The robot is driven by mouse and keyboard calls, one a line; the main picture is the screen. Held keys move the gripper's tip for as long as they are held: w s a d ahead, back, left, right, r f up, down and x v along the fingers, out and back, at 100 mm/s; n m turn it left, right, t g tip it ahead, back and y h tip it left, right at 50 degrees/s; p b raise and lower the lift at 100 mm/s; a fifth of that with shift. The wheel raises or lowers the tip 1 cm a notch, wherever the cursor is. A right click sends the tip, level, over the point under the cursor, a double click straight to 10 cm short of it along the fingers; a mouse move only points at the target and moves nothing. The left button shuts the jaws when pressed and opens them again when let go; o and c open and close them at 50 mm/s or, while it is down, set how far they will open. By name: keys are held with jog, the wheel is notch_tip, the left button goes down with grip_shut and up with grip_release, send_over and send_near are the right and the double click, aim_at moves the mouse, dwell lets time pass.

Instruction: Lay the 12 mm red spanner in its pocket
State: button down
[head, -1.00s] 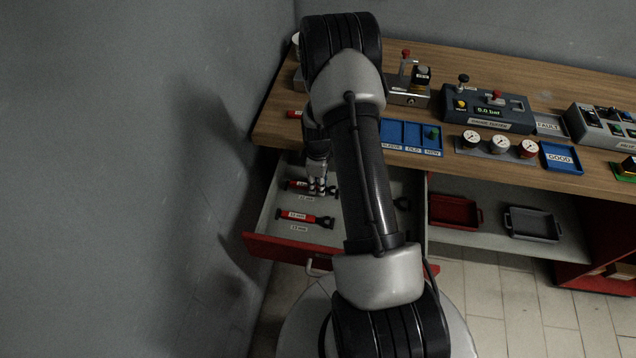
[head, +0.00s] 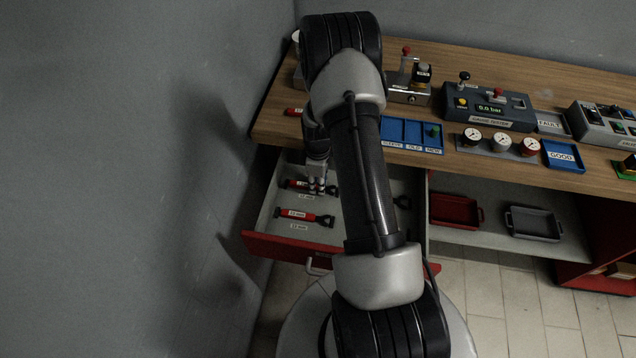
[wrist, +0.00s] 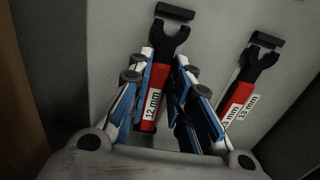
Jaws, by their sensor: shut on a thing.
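The red 12 mm spanner (wrist: 158,88) with a black open-ended head lies between the fingers of my gripper (wrist: 166,82) in the wrist view. My gripper is shut on its handle. In the head view my gripper (head: 317,187) is down inside the open drawer (head: 258,222), and part of the spanner (head: 294,184) shows to its left. The spanner is low over the pale drawer floor; I cannot tell whether it touches the floor. A small black block (wrist: 175,11) stands just beyond its head. The pocket outline is hidden.
A red 13 mm spanner (head: 297,215) lies in the drawer nearer its front. The drawer's red front (head: 270,248) and the grey wall on the left are close. Blue trays (head: 393,133) sit on the bench above. A red tray (head: 452,211) is on the shelf at right.

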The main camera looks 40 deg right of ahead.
jog(key=c, duration=1.4)
grip_release()
jog(key=shift+o, duration=0.3)
jog(key=shift+o, duration=1.4)
jog(key=shift+r, duration=0.1)
jog(key=shift+r+p, duration=2.25)
jog(key=shift+r, duration=1.15)
